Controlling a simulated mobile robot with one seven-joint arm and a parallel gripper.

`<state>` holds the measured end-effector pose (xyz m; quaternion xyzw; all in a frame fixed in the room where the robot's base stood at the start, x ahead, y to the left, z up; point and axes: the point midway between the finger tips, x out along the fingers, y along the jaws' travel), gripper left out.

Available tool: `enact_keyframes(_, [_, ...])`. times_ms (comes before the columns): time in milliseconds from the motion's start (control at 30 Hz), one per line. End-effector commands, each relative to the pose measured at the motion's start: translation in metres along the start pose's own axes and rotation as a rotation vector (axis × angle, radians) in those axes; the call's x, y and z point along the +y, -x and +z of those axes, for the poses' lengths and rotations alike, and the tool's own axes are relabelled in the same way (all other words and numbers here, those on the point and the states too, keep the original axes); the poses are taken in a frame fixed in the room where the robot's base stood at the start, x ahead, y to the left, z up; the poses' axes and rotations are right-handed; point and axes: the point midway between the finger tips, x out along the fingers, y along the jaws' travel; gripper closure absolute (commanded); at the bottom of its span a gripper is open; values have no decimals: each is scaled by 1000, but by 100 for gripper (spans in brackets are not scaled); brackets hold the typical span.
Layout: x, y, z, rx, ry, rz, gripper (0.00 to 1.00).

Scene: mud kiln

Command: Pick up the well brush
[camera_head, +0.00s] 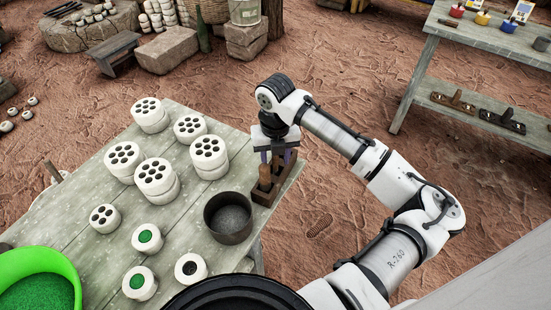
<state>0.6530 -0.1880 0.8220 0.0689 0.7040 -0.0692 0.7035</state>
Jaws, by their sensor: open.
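A wooden holder (262,197) stands at the right edge of the grey plank table (75,200). An upright brown wooden handle (265,175) rises from it, probably the well brush; its lower end is hidden in the holder. My gripper (276,160) points down over the holder, with its fingers spread. One finger is close to the top of the handle; I cannot tell whether they touch or whether the handle is between the fingers. The gripper body hides part of the holder's far end.
A dark round pot (229,215) stands just left of the holder. Several white round blocks with dark wells (155,177) cover the table's middle. A green bowl (40,285) is at the lower left. Another table (480,45) stands at the upper right, with bare reddish ground between.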

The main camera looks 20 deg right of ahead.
Motion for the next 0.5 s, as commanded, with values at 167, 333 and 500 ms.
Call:
enact_keyframes(167, [0, -5, 0, -1, 0, 1, 58])
enact_keyframes(333, [0, -5, 0, -1, 0, 1, 66])
enact_keyframes(500, [0, -5, 0, -1, 0, 1, 88])
